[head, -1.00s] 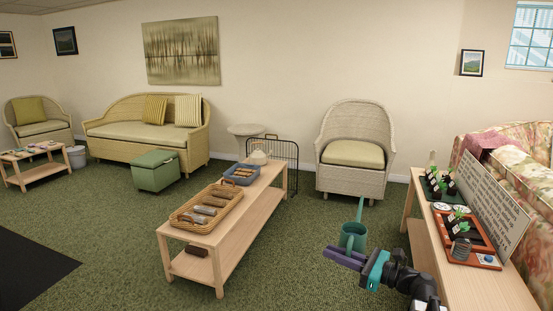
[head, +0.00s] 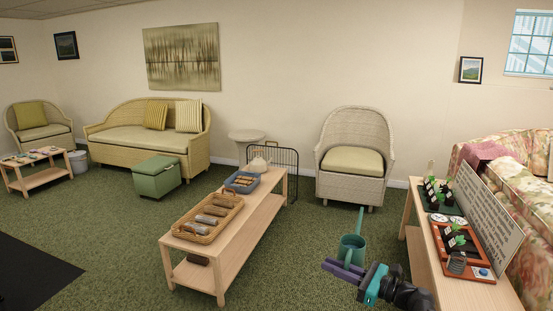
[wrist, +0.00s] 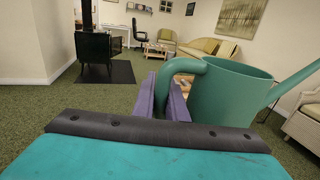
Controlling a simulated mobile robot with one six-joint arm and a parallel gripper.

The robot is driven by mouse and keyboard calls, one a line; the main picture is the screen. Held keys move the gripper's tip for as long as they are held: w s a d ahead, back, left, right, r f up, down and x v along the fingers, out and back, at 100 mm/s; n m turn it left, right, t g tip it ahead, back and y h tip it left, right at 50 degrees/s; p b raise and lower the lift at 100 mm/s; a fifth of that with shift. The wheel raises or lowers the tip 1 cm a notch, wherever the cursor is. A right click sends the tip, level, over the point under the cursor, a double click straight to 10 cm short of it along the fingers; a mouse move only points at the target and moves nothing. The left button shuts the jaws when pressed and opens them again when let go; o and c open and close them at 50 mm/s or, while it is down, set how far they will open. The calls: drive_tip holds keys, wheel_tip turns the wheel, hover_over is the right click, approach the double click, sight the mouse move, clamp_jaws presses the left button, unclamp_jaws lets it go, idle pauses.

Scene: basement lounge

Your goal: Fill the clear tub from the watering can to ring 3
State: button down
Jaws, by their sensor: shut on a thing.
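The teal watering can (head: 351,249) has a long thin spout that points up and away in the head view. It hangs upright over the carpet, left of the right-hand wooden table. My gripper (head: 344,269), with purple fingers, is shut on the can's handle. In the wrist view the can (wrist: 232,97) fills the upper right, its handle loop reaching left to my gripper (wrist: 171,102).
The right-hand table (head: 427,263) bears an orange tray (head: 480,273), potted seedlings and a leaning sign (head: 490,218). A long low table (head: 200,252) with a basket (head: 185,234) stands to the left. A wicker chair (head: 352,160) is behind. Carpet between the tables is open.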

drive_tip(key=shift+r+p, duration=1.75)
drive_tip(key=shift+p, duration=1.45)
drive_tip(key=shift+a, duration=0.1)
